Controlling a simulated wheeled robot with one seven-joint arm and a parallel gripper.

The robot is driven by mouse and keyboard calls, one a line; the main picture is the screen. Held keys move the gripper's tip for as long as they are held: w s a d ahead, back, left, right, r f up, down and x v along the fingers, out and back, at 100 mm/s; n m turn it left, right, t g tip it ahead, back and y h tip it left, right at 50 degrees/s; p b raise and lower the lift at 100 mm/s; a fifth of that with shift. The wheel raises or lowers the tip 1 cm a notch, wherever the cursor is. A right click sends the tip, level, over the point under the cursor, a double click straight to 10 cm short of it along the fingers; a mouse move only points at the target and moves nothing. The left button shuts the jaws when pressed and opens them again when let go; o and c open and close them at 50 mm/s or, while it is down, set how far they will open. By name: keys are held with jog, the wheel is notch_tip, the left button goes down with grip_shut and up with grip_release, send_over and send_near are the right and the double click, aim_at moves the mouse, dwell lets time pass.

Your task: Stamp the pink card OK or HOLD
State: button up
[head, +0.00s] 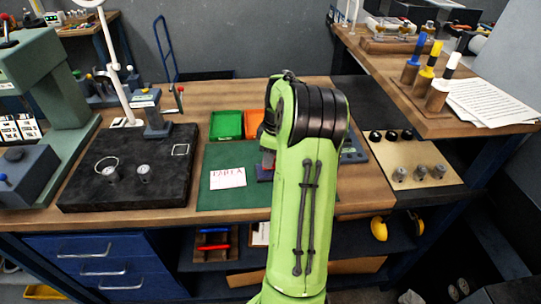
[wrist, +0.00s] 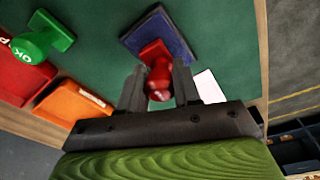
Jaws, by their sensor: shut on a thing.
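My gripper (wrist: 158,88) is shut on the red stamp (wrist: 159,78) by its handle, in the wrist view. The stamp's foot is over the dark blue ink pad (wrist: 176,31); I cannot tell whether they touch. The pad partly shows in the head view (head: 264,174), left of my arm, which hides my gripper and the stamp there. A pale card (head: 228,178) with red lettering, seemingly PART A, lies on the green mat (head: 213,158), left of the pad. A green stamp marked OK (wrist: 45,37) is at the upper left in the wrist view.
A green tray (head: 226,125) and an orange tray (head: 253,122) stand behind the mat. A black slab (head: 90,190) with gauges lies to the left. A raised wooden shelf (head: 380,62) with handled tools and papers is at the right. A white piece (wrist: 208,86) shows beside my finger.

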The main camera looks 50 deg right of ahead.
jog(key=shift+f, duration=0.6)
dwell(1.1)
jog(key=shift+r, duration=0.1)
notch_tip(320, 180, up, 7)
jog(key=p, duration=0.6)
jog(key=shift+r, duration=0.1)
